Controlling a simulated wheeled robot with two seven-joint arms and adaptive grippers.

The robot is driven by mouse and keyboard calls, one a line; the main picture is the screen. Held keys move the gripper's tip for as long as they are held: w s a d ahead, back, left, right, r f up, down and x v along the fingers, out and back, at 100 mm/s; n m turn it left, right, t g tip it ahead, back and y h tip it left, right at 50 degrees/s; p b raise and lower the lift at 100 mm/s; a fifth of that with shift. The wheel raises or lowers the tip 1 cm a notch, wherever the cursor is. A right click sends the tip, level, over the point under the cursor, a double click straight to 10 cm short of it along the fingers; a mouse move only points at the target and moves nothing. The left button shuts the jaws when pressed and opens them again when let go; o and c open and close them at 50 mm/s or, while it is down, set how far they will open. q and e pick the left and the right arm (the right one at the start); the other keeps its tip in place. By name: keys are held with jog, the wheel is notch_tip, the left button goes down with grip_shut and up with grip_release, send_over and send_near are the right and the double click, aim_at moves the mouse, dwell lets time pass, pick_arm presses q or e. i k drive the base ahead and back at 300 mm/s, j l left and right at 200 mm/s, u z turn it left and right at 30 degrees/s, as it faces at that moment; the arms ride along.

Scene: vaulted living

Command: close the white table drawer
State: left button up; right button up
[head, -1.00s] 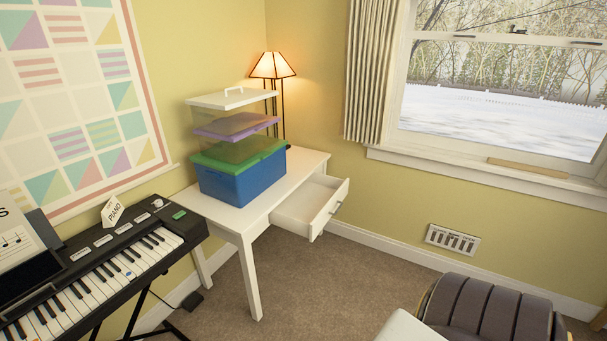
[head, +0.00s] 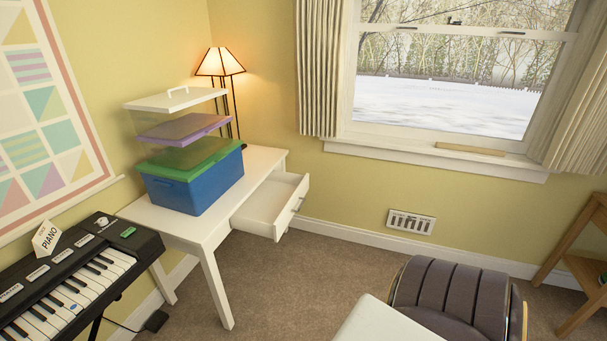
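The white table (head: 208,229) stands against the yellow wall in the corner, left of centre in the head view. Its white drawer (head: 270,207) is pulled out toward the right and looks empty. Neither of my grippers shows in the head view.
Stacked storage boxes (head: 190,177) and a lit lamp (head: 220,65) stand on the table. A keyboard (head: 75,280) is at the left. A dark cushioned seat (head: 450,295) is at lower right, with a white surface beside it. Carpet (head: 290,280) before the drawer is clear.

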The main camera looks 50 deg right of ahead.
aim_at(267, 211)
jog(key=i+l+z, duration=0.2)
jog(key=z, duration=0.25)
jog(key=i+l+z, duration=0.1)
jog(key=i+z, duration=0.5)
jog(key=z, duration=0.3)
jog(key=i+j+z, duration=0.1)
jog(key=i+z, duration=0.2)
jog(key=z, duration=0.2)
